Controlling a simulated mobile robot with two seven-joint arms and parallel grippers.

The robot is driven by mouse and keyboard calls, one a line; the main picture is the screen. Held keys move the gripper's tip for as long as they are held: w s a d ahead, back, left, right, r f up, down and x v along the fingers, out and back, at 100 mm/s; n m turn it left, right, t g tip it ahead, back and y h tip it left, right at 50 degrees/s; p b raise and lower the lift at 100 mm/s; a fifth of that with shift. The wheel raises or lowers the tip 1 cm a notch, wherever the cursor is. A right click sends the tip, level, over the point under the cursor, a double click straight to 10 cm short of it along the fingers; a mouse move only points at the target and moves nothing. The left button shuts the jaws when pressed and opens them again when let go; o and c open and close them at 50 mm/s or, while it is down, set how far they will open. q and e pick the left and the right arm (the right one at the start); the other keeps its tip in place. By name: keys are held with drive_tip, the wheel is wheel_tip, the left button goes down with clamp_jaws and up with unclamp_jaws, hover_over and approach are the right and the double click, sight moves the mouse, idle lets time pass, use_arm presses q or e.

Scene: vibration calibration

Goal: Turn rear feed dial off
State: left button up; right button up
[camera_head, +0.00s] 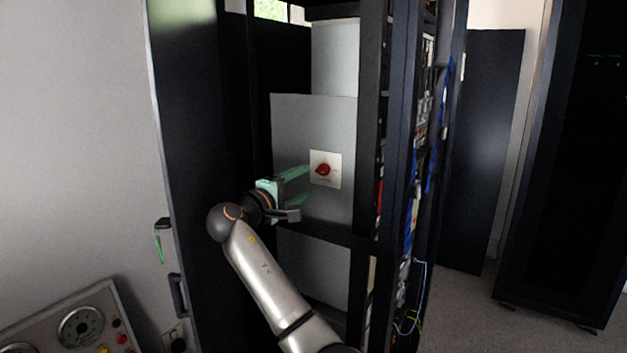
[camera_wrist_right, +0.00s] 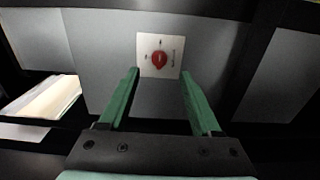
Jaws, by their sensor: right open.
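The rear feed dial is a red knob (camera_head: 322,169) on a square white plate (camera_head: 333,182), fixed to a grey panel inside the open rack. In the right wrist view the knob (camera_wrist_right: 159,61) sits upper centre, with small marks around it on the plate (camera_wrist_right: 145,41). My right gripper (camera_head: 303,186) is open and empty, just left of the dial in the head view. In the wrist view its green fingers (camera_wrist_right: 160,78) spread to either side below the plate, apart from the knob. My left gripper is not in view.
The dark rack door (camera_head: 200,120) stands open at the left. A black rack post (camera_head: 371,120) stands right of the panel, with blue cables (camera_head: 433,130) beyond it. A black crossbar (camera_head: 335,235) runs below the dial. A control console (camera_head: 75,325) is at lower left.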

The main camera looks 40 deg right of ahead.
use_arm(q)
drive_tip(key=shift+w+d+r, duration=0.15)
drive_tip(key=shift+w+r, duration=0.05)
use_arm(e)
drive_tip(key=v, duration=0.4)
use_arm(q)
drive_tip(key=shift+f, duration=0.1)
use_arm(e)
drive_tip(key=shift+f, duration=0.1)
